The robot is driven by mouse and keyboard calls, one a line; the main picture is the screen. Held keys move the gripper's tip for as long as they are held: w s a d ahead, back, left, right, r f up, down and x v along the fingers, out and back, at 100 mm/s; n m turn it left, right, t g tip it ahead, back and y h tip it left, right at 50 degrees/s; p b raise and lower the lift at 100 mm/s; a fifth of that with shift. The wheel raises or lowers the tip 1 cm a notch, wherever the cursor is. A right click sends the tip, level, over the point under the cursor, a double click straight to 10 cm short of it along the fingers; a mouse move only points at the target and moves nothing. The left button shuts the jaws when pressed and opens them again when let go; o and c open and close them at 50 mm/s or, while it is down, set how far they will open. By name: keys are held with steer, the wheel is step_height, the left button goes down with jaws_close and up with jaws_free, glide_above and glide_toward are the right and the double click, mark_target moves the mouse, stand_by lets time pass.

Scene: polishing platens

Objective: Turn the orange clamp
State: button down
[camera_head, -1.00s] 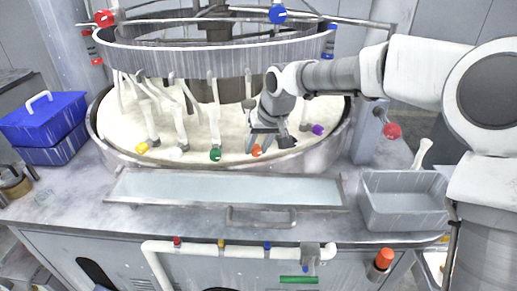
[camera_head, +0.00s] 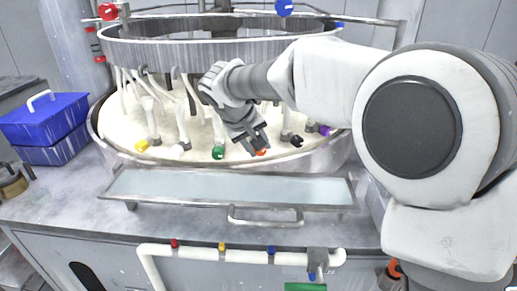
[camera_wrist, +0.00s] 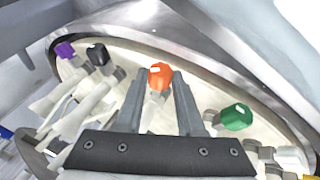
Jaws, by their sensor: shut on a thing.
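The orange clamp (camera_head: 261,153) is at the front edge of the cream round platen (camera_head: 122,122), mostly hidden by my gripper in the head view. In the wrist view the orange clamp (camera_wrist: 160,75) shows a bright orange knob with a white mark, between the two grey fingers. My gripper (camera_head: 256,143) is shut on it, coming from above and tilted. The fingers also show in the wrist view (camera_wrist: 160,88), one on each side of the clamp's stem.
A green clamp (camera_head: 218,152) is close on the left and a black clamp (camera_head: 296,140) on the right. A yellow clamp (camera_head: 142,145) is farther left. A metal ring (camera_head: 180,55) hangs above the platen. A shallow trough (camera_head: 230,188) lies in front.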

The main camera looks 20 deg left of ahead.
stand_by(0.4)
steer(key=c, duration=0.5)
jaws_free()
steer(key=p+v, duration=0.1)
steer(key=v, duration=1.6)
steer(key=shift+s+a+r+p, duration=0.1)
steer(key=shift+s+a+p, duration=0.1)
steer(key=shift+p, duration=0.1)
steer(key=shift+d, duration=0.1)
